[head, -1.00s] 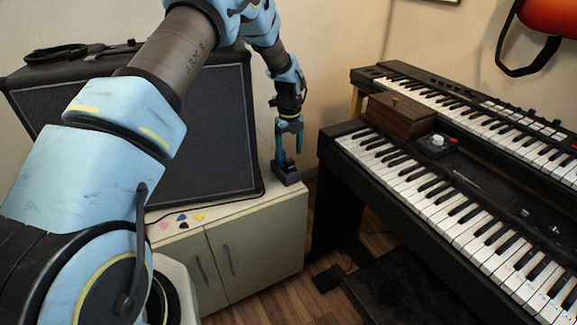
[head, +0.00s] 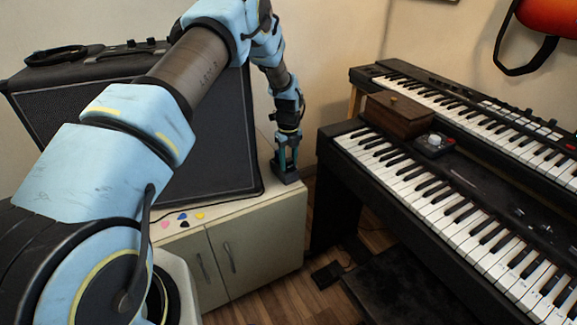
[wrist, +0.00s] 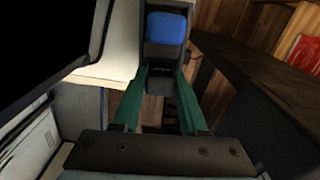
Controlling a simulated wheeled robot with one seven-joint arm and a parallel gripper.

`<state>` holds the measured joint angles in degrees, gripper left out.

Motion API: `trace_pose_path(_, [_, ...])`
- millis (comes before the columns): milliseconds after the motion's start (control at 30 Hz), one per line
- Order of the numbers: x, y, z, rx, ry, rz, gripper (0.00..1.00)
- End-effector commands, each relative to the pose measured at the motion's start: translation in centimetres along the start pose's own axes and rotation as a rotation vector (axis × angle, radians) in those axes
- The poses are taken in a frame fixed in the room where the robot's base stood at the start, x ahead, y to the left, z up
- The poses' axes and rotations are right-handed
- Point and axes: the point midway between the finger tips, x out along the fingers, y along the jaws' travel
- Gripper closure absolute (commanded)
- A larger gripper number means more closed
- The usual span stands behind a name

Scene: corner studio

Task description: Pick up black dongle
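My gripper (head: 286,163) points down at the right end of the white cabinet, just above a small dark box (head: 286,174) at the cabinet's corner. In the wrist view, the two green fingers of my gripper (wrist: 163,72) are apart, with a visible gap between them. Just beyond the fingertips is a dark box-like holder with a bright blue piece (wrist: 167,27) in it.
A large black amplifier (head: 200,135) stands on the white cabinet (head: 255,240), left of my gripper. Several coloured picks (head: 183,217) lie at its front. A black keyboard (head: 430,190) stands to the right, with a wooden box (head: 400,115) behind. A gap to the floor separates cabinet and keyboard.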

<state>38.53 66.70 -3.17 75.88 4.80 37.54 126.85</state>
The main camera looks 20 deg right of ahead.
Motion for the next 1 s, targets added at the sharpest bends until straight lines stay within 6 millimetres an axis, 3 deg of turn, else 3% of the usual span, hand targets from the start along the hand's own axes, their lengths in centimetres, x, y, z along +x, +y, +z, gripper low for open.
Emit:
trace_pose_path(67, [0.0,0.0,0.0,0.000,0.000,0.000,0.69])
trace_pose_path(333, [0.0,0.0,0.0,0.000,0.000,0.000,0.99])
trace_pose_path(733, [-0.4,0.0,0.0,0.000,-0.001,-0.001,1.00])
trace_pose_path(1000, [-4.9,0.0,0.1,-0.002,-0.002,-0.004,1.00])
